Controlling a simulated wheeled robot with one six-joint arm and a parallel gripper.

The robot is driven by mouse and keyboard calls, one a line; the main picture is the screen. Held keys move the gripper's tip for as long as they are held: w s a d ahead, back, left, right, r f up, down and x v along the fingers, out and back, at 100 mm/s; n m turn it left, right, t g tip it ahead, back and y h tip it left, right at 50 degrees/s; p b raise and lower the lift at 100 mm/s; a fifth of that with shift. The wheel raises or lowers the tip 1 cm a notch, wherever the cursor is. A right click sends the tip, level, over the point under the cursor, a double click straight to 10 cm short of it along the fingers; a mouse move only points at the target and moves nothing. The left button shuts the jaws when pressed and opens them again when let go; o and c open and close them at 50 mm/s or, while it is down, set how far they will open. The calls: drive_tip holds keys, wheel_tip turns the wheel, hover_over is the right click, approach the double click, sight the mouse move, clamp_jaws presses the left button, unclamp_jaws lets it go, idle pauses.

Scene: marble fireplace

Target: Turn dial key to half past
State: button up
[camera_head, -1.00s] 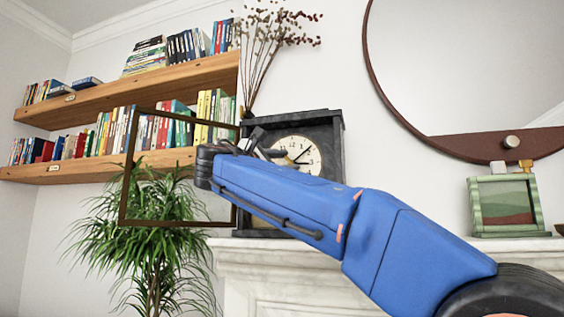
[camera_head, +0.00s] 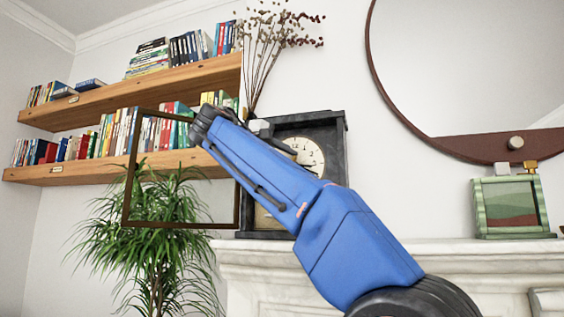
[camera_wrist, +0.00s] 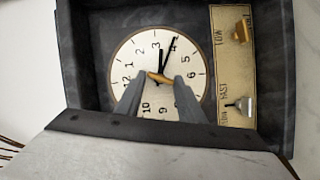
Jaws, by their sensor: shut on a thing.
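In the wrist view, the clock's cream dial (camera_wrist: 122,91) appears turned on its side, set in a dark case (camera_wrist: 88,40). The brass dial key (camera_wrist: 161,78) sits at its centre. My gripper (camera_wrist: 163,77) is shut on the key, one grey finger on each side. The shorter black hand points near 3; the longer black hand (camera_wrist: 171,50) points near 4. The fingers hide part of the lower dial.
A brass panel (camera_wrist: 227,75) beside the dial carries a brass knob (camera_wrist: 240,32) and a silver lever (camera_wrist: 243,105). A green picture frame (camera_head: 480,205) stands at right.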

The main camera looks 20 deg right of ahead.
drive_tip(key=m+y, duration=0.1)
drive_tip(key=m, duration=0.2)
drive_tip(key=m+y, duration=0.2)
drive_tip(key=m, duration=0.1)
drive_tip(key=d+m+y, duration=0.1)
drive_tip(key=m+y, duration=0.1)
drive_tip(key=shift+s+r+m+t, duration=0.35)
drive_tip(key=shift+m+t, duration=0.05)
drive_tip(key=shift+m+t+y, duration=0.4)
drive_tip(key=shift+m+y, duration=0.3)
drive_tip(key=shift+m, duration=0.4)
drive_tip(key=shift+c, duration=0.2)
drive_tip(key=o, duration=1.1)
drive_tip(key=shift+a, duration=0.1)
drive_tip(key=shift+c, duration=0.2)
drive_tip(key=shift+s, duration=0.1)
